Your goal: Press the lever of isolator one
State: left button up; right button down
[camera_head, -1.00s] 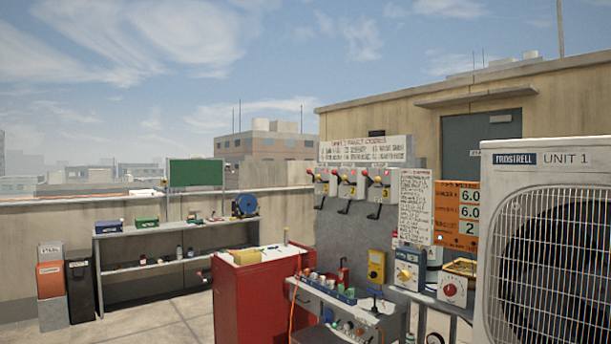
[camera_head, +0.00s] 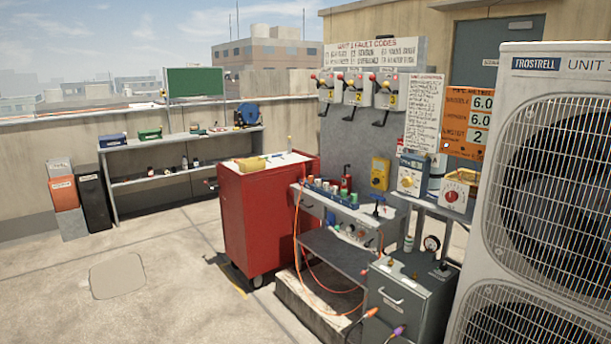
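Three grey isolator boxes with yellow labels hang in a row on the grey panel (camera_head: 345,150), under the fault codes sign. The leftmost box (camera_head: 327,91) appears to be isolator one, though its number is too small to read surely. The middle isolator (camera_head: 353,92) and the right isolator (camera_head: 386,97) look alike, and the right label seems to read 3. The leftmost lever's red knob (camera_head: 313,76) stands out to the left. Neither of my grippers is in view.
The large Unit 1 condenser (camera_head: 500,180) fills the right. Orange hoses hang in front of the bench. The floor at left (camera_head: 170,290) is open.

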aim_at(312, 76)
jog(key=i+j+u, duration=0.25)
jog(key=i, duration=0.5)
jog(key=i+u, duration=0.3)
jog(key=i, duration=1.4)
jog(key=i+z, duration=0.15)
jog(key=i, duration=0.75)
jog(key=i+j+z, duration=0.25)
jog(key=i, duration=0.25)
jog(key=i+j+z, duration=0.25)
jog(key=i, duration=0.25)
